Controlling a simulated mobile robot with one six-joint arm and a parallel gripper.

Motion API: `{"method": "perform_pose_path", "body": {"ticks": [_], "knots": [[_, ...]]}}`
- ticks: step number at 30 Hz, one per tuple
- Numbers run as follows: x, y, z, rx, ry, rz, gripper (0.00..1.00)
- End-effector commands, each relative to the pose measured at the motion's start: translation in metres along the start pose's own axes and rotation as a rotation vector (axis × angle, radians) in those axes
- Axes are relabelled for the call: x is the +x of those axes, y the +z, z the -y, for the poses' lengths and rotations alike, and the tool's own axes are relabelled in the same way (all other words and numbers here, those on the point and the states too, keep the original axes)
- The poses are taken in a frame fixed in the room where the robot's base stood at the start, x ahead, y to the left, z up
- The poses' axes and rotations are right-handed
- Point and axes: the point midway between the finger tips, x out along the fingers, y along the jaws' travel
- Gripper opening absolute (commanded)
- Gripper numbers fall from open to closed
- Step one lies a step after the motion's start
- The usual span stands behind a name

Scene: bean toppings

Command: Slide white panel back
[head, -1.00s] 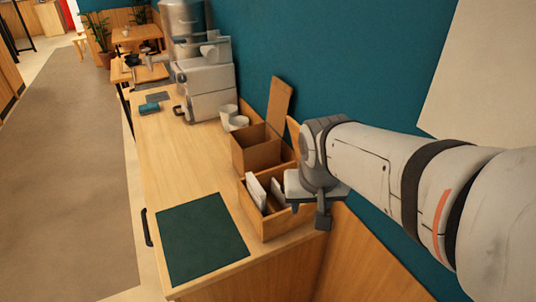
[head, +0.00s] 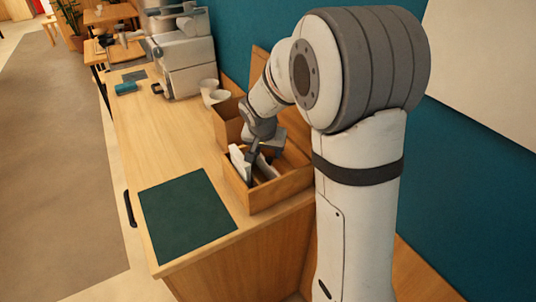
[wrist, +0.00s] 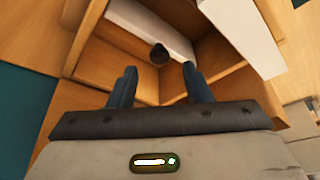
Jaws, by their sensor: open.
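Two white panels stand in the open wooden box (head: 283,190) near the counter's right front corner. One white panel (head: 239,163) is on the left and the other white panel (head: 266,167) is on the right, partly hidden by my gripper. My gripper (head: 256,150) is over the box with its fingers pointing down into it. In the wrist view, my gripper (wrist: 160,86) is open with nothing between its fingers. One white panel (wrist: 145,28) lies ahead of the fingers, and the other white panel (wrist: 243,36) is to the right.
A dark round thing (wrist: 159,55) shows by the panel ahead of the fingers. A second wooden box (head: 227,121) stands just behind, with white cups (head: 213,93) and a coffee machine (head: 185,55) beyond. A dark green mat (head: 187,220) lies on the clear counter (head: 160,150) to the left.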

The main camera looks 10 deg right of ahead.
Motion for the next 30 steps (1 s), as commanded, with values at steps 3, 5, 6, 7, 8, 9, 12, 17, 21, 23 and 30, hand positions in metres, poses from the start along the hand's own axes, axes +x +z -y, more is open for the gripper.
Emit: {"method": "perform_pose_path", "body": {"ticks": [3, 5, 6, 7, 8, 9, 12, 17, 21, 23, 30], "knots": [[0.018, 0.001, 0.000, -0.001, 0.002, 0.004, 0.45], [0.024, 0.001, 0.000, -0.002, 0.001, 0.002, 0.45], [0.028, 0.001, 0.000, -0.001, 0.001, 0.002, 0.45], [0.030, 0.001, 0.000, -0.001, 0.001, 0.002, 0.45], [0.031, 0.001, 0.000, -0.001, 0.001, 0.002, 0.45], [0.033, 0.001, 0.000, -0.001, 0.000, 0.001, 0.45], [0.035, 0.001, 0.000, -0.001, -0.001, 0.000, 0.45], [0.034, 0.001, 0.001, -0.002, -0.001, 0.000, 0.45], [0.034, 0.001, 0.001, -0.002, -0.001, 0.000, 0.35], [0.034, 0.001, 0.001, -0.002, -0.001, 0.000, 0.30], [0.034, 0.001, 0.001, -0.003, -0.001, 0.001, 0.10]]}}
